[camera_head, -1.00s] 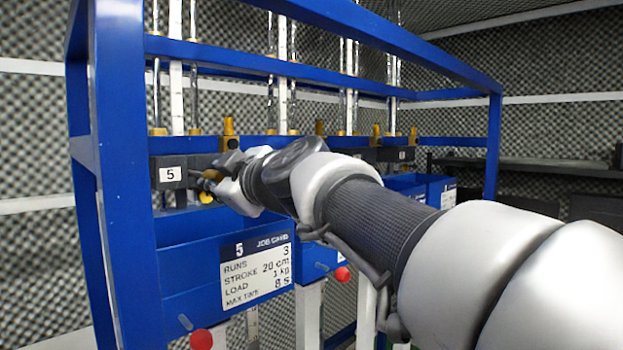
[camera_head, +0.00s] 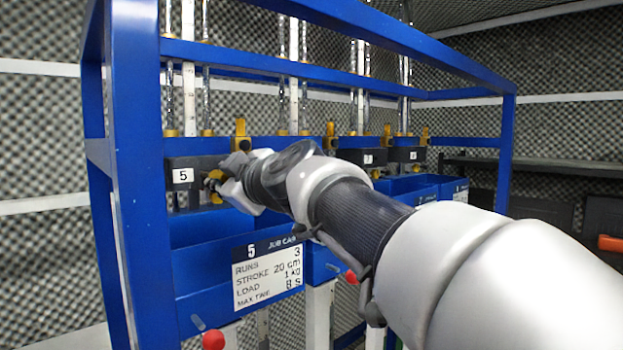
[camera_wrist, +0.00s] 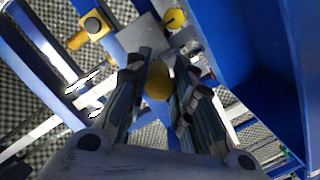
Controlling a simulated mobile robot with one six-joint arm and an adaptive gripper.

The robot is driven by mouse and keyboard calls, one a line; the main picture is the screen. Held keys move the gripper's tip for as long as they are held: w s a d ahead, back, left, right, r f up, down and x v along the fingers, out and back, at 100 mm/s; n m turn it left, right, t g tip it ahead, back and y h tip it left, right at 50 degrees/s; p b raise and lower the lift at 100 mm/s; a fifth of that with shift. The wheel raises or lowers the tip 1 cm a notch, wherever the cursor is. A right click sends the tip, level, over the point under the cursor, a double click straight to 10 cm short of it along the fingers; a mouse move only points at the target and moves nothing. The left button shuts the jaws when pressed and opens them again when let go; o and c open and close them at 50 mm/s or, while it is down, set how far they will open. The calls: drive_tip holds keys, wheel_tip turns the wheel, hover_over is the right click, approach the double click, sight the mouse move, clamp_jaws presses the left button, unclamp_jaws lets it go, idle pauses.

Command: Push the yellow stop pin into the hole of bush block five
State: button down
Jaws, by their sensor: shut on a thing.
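Bush block five (camera_head: 184,190) is a dark block with a white "5" label, at the left of the blue frame in the head view. My gripper (camera_head: 217,182) is beside its right part and hides some of it. The yellow stop pin (camera_head: 211,183) is in my jaws, pointing toward the block. In the wrist view the pin's round yellow end (camera_wrist: 158,80) shows between the two fingers of my gripper (camera_wrist: 160,78), which is shut on it. A grey block face (camera_wrist: 142,36) lies just beyond. The hole and the pin's tip are hidden, so I cannot tell whether they meet.
A yellow upright fitting (camera_head: 240,135) stands above and right of the block. Below hangs a blue bin with a job card (camera_head: 267,272) and a red knob (camera_head: 213,340). Blue frame posts (camera_head: 140,180) stand close on the left. More numbered blocks (camera_head: 368,158) sit farther right.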

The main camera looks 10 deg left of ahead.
drive_tip(key=shift+a+r+p+x, duration=0.1)
drive_tip(key=shift+p+x, duration=0.3)
drive_tip(key=shift+x, duration=0.7)
drive_tip(key=shift+a+r+p+x, duration=0.15)
drive_tip(key=shift+p+x, duration=0.2)
drive_tip(key=shift+x, duration=0.7)
drive_tip(key=c, duration=1.3)
unclamp_jaws()
drive_tip(key=shift+s, duration=0.15)
drive_tip(key=v, duration=1.2)
drive_tip(key=shift+f, duration=0.15)
